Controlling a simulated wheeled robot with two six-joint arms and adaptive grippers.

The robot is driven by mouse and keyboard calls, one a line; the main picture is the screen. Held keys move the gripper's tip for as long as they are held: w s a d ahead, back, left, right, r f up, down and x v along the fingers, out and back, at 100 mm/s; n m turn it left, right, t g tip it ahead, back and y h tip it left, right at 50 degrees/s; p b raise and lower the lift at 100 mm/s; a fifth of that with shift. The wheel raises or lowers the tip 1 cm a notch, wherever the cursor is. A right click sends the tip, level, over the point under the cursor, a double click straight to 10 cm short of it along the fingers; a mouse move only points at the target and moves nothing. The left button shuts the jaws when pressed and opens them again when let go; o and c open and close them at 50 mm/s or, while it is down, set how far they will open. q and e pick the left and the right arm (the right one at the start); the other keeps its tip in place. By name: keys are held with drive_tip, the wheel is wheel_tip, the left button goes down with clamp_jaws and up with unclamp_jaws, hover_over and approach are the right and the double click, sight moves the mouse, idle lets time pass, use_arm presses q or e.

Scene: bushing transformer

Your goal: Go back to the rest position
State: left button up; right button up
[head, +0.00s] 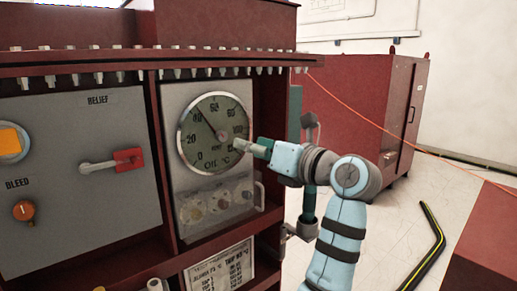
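My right gripper (244,146) is in front of the lower right of the round oil temperature gauge (212,133), in the head view. Its arm comes up from the bottom right. The fingers are small and seen nearly end-on, so I cannot tell whether they are open or shut, or whether they touch the gauge. No held thing shows. The gauge's needle points to the upper left. My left gripper is not in view.
A grey panel (70,190) carries a red-handled relief lever (127,160) and an orange bleed knob (25,210). A red cabinet (360,110) stands behind my arm. An orange line (400,143) crosses the right side. A black-and-yellow strip (437,235) lies on the pale floor.

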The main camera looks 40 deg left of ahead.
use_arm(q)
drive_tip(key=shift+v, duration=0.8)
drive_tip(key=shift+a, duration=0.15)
